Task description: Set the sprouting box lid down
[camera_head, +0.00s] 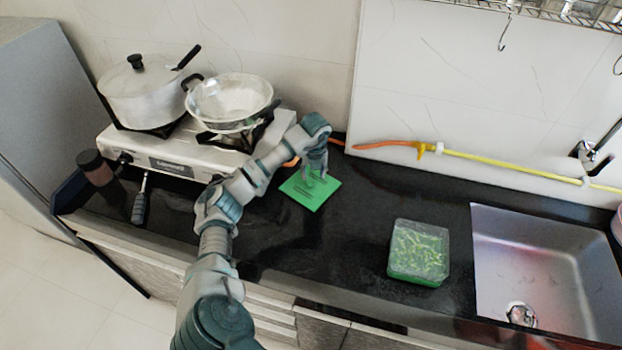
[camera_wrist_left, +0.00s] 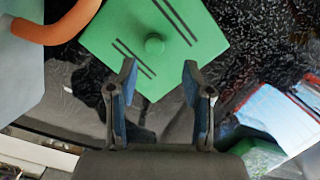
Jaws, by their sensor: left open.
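The sprouting box lid (camera_head: 309,194) is a flat green square. It lies on the black counter between the stove and the sprouting box. In the left wrist view the lid (camera_wrist_left: 110,30) shows a round knob and dark slots. My left gripper (camera_head: 316,174) is above the lid, pointing down. In the left wrist view my left gripper (camera_wrist_left: 160,82) has its fingers apart with nothing between them, and the knob is just beyond the fingertips. The sprouting box (camera_head: 419,252), clear with a green base and green sprouts inside, stands uncovered near the sink. My right gripper is not in view.
A steel sink (camera_head: 540,255) is at the right. An orange hose (camera_head: 385,144) runs along the wall. Counter between lid and box is clear.

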